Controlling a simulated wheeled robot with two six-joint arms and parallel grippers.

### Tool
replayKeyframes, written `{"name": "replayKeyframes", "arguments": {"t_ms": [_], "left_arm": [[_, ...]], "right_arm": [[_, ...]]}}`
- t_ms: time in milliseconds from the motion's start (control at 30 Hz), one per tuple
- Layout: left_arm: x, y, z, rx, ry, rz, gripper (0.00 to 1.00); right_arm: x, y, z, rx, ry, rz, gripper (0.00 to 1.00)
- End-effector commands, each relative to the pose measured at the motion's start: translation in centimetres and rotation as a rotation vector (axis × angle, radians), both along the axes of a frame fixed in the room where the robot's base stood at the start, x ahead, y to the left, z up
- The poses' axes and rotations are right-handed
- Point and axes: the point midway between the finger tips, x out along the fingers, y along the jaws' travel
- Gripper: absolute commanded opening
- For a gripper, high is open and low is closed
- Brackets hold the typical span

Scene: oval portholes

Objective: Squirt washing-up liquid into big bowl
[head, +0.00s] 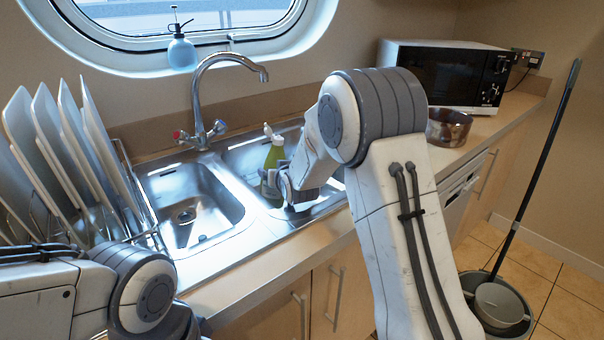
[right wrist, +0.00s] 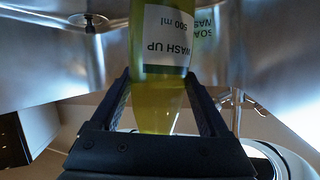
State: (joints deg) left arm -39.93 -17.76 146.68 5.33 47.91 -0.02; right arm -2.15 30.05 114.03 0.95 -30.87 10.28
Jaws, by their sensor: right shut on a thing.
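The washing-up liquid bottle (head: 274,156) is green with a pale nozzle and stands upright over the right basin (head: 250,160). My right gripper (head: 278,186) is shut on it. In the right wrist view the bottle (right wrist: 163,75), labelled "WASH UP 500 ml", sits between the fingers (right wrist: 162,103). Its base is hard to see, so I cannot tell whether it touches the basin floor. The steel sink's left basin (head: 197,212) looks larger and has a drain. A separate brown bowl (head: 448,127) stands on the counter. My left gripper is out of view; only that arm's links show.
A tap (head: 208,100) rises behind the basins. Plates (head: 75,150) stand in a rack at the left. A blue soap dispenser (head: 181,52) sits on the porthole sill. A microwave (head: 445,70) stands at the back right. A mop and bucket (head: 497,301) are on the floor.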

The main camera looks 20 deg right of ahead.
Motion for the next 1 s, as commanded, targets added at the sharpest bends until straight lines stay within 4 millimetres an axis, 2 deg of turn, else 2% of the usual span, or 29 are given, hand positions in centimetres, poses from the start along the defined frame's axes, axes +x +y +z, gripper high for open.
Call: {"name": "replayKeyframes", "arguments": {"t_ms": [167, 467, 567, 800, 1000], "left_arm": [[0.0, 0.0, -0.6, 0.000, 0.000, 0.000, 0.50], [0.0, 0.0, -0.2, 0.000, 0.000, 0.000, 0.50], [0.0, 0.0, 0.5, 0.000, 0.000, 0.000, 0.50], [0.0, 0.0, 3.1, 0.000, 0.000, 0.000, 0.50], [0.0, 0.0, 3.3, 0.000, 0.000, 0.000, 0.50]], "right_arm": [[0.1, 0.0, 0.0, -0.087, -0.010, -0.001, 0.01], [0.0, 0.0, 0.1, -0.169, -0.014, 0.001, 0.01], [0.0, 0.0, 1.0, -0.175, -0.014, 0.001, 0.01], [0.1, -0.1, 4.6, -0.175, -0.015, 0.001, 0.01], [0.0, -0.1, 5.0, -0.175, -0.013, 0.002, 0.01]]}}
